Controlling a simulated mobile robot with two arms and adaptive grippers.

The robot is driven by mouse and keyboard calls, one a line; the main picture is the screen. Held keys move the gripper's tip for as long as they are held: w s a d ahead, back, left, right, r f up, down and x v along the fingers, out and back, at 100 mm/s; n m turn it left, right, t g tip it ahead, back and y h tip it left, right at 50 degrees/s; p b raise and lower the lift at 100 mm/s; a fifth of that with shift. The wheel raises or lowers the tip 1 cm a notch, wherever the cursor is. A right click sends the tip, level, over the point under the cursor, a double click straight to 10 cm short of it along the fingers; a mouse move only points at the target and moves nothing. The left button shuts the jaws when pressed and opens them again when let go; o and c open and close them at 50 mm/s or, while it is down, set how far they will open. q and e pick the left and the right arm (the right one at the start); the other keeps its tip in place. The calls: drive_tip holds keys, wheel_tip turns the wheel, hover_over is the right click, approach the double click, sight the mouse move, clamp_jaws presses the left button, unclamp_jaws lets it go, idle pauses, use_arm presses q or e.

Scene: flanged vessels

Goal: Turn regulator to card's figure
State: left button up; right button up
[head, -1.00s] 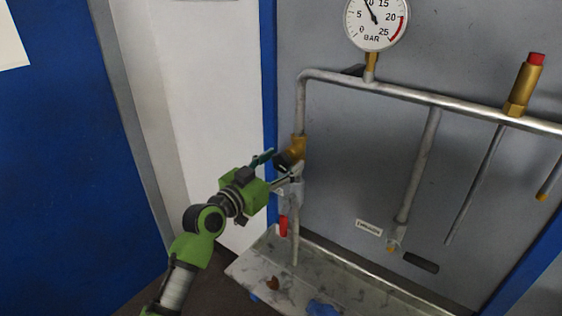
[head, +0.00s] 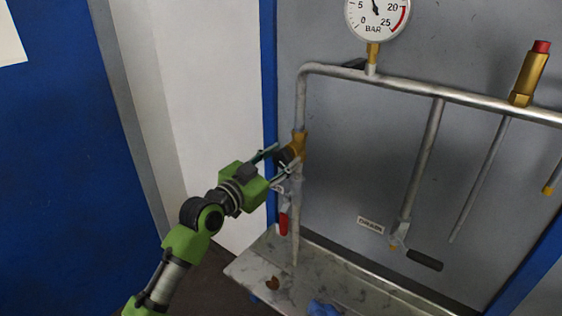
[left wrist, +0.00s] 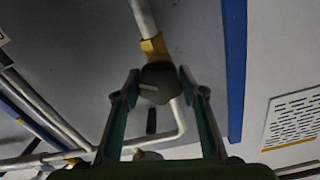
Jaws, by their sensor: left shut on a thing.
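The regulator is a brass body (head: 299,142) on the left upright pipe, with a black knob (head: 286,156) facing left. In the left wrist view the black knob (left wrist: 160,76) sits between the fingertips, below its brass body (left wrist: 153,48). My left gripper (head: 279,160) is shut on the knob, one finger on each side. The round pressure gauge (head: 390,22), marked BAR, is cut by the top edge; its needle points up and slightly left. No figure on a card is readable. My right gripper is not in view.
A red-handled valve (head: 283,220) hangs just below the gripper. A DRAIN label (head: 370,225) and black lever (head: 424,260) are at lower right. A brass, red-capped fitting (head: 530,75) stands on the top pipe (head: 450,98). A stained metal tray (head: 345,290) lies below.

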use_arm(q)
drive_tip(key=o, duration=1.1)
drive_tip(key=shift+s+a, duration=0.35)
drive_tip(key=shift+s, duration=0.05)
drive_tip(key=v, duration=1.1)
